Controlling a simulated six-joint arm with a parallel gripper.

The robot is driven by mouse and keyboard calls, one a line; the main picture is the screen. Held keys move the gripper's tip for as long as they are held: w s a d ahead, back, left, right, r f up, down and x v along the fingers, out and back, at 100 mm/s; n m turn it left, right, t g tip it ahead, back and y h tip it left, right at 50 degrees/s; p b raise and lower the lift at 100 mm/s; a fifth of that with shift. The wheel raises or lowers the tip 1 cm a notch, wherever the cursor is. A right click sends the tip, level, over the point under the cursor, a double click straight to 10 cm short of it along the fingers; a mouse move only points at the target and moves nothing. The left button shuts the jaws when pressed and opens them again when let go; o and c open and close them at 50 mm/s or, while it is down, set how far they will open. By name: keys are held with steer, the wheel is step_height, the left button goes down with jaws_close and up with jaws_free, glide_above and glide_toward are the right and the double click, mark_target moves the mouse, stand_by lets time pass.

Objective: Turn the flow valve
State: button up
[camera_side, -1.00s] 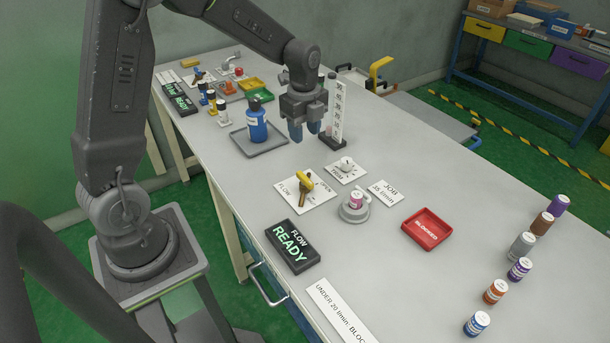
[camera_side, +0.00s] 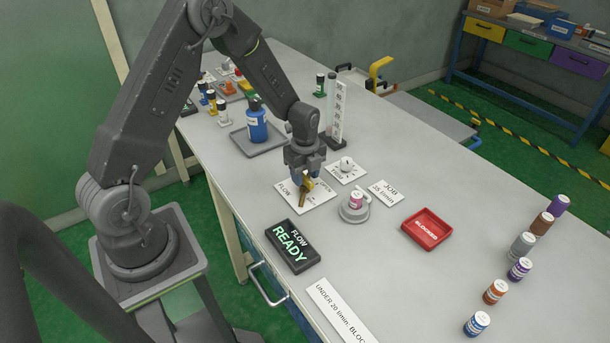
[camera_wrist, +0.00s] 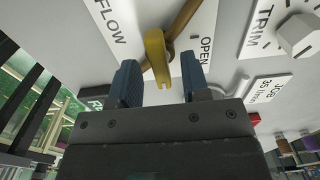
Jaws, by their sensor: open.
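The flow valve has a yellow handle (camera_side: 307,181) on a brown stem, standing on a white plate (camera_side: 320,198) marked FLOW and OPEN. In the wrist view the yellow handle (camera_wrist: 157,62) lies between the two blue fingers of my gripper (camera_wrist: 160,82), with a visible gap on each side. My gripper (camera_side: 305,176) points down over the valve and is open. In the side view its fingers hide part of the handle.
The trim knob (camera_side: 346,163) is close by on the right. The flow meter (camera_side: 337,115) stands behind. A READY display (camera_side: 293,246) and red BLOCKED tray (camera_side: 427,229) are nearer.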

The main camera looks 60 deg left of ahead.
steer(key=shift+f, duration=0.35)
steer(key=shift+c, duration=0.3)
jaws_close()
